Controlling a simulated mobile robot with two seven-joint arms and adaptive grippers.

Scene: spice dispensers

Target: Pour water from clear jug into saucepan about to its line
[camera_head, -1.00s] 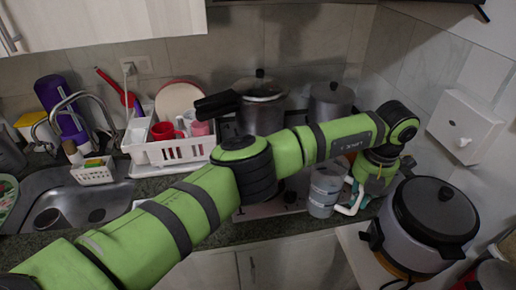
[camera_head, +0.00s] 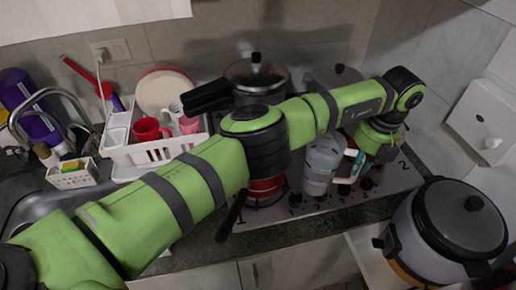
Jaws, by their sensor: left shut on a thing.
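The clear jug (camera_head: 321,163) is a see-through container in front of the pots, at the front part of the stove. My left gripper (camera_head: 352,166) is at the jug's right side, shut on its white handle. The jug looks about upright; I cannot tell its water level or whether its base touches the stove. A red pan (camera_head: 266,187) with a long dark handle (camera_head: 232,214) sits on the stove left of the jug, probably the saucepan. My left arm covers most of it, so its inside and line are hidden. My right gripper is not in view.
A lidded pot (camera_head: 257,75) and another lidded pot (camera_head: 337,77) stand at the back. A white dish rack (camera_head: 155,153) with a red mug (camera_head: 150,130) is left. A large cooker (camera_head: 455,222) stands at right. Stove knobs (camera_head: 368,184) line the front edge.

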